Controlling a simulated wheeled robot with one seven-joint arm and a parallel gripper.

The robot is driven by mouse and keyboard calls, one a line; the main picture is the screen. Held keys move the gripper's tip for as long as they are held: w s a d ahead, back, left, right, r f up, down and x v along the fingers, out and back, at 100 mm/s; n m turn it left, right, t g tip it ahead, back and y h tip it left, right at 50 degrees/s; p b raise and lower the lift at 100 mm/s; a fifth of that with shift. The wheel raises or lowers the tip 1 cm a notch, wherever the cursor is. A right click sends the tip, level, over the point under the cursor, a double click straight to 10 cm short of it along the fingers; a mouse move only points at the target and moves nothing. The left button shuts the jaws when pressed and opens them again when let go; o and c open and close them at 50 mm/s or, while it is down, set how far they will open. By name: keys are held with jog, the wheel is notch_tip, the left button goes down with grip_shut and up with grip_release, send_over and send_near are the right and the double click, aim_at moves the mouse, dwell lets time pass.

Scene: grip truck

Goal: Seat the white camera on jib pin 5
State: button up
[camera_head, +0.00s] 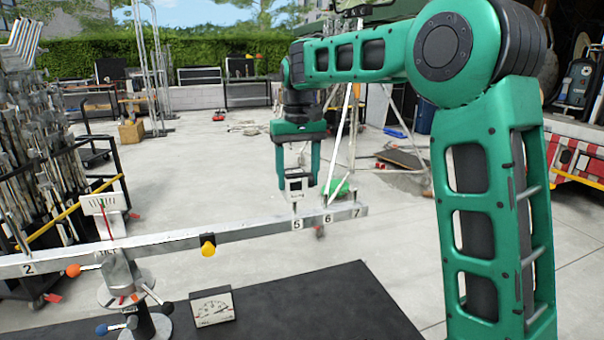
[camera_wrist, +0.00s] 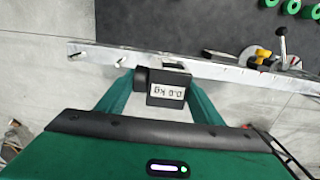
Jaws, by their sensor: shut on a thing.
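My gripper (camera_head: 298,180) hangs fingers-down over the right part of the jib beam (camera_head: 165,241). It is shut on a small camera (camera_head: 297,188), which looks pale with dark parts in the head view. The camera is directly above the number 5 plate (camera_head: 297,225). Plates 6 (camera_head: 328,219) and 7 (camera_head: 357,212) are further right.
The beam rests on a grey stand (camera_head: 122,275) with a white scale (camera_head: 100,204) and a red needle. A dial box (camera_head: 212,307) stands on the dark mat (camera_head: 310,310). A loaded rack (camera_head: 40,170) is at left.

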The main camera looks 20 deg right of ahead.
aim_at(298, 171)
jog(key=shift+f, duration=2.35)
jog(key=shift+f, duration=0.1)
jog(key=o, duration=1.1)
jog(key=shift+c, duration=0.2)
notch_tip(298, 171, up, 11)
jog(key=shift+w+f, duration=0.1)
jog(key=shift+f, duration=0.05)
